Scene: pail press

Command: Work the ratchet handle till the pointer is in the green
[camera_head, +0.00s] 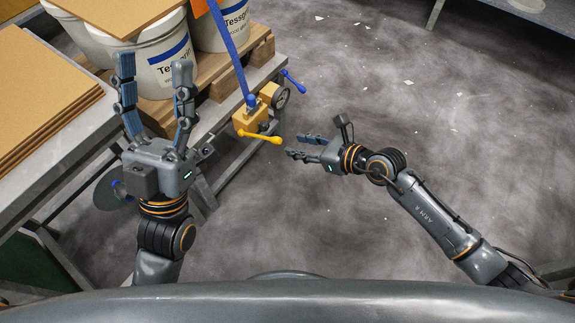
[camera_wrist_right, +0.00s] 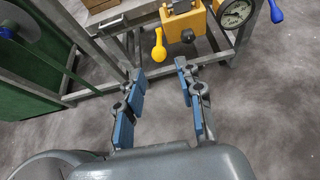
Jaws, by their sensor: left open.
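A yellow ratchet body (camera_head: 250,119) is fixed at the edge of the bench, with a blue strap (camera_head: 228,45) running up from it. A yellow handle (camera_head: 262,136) with a round end sticks out towards my right gripper; its knob hangs down in the right wrist view (camera_wrist_right: 158,48). A blue handle (camera_head: 293,80) is on the far side. A round white gauge (camera_wrist_right: 236,12) sits beside the body; I cannot read its pointer. My right gripper (camera_head: 301,145) is open and empty, just right of the yellow knob and apart from it. My left gripper (camera_head: 154,72) is open and empty before the pails.
White pails (camera_head: 160,60) stand on a wooden pallet (camera_head: 213,72) on the bench. Brown boards (camera_head: 40,95) are stacked at the left. The bench's metal frame (camera_wrist_right: 105,90) is close left of my right gripper. The grey floor (camera_head: 430,110) to the right is clear apart from small scraps.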

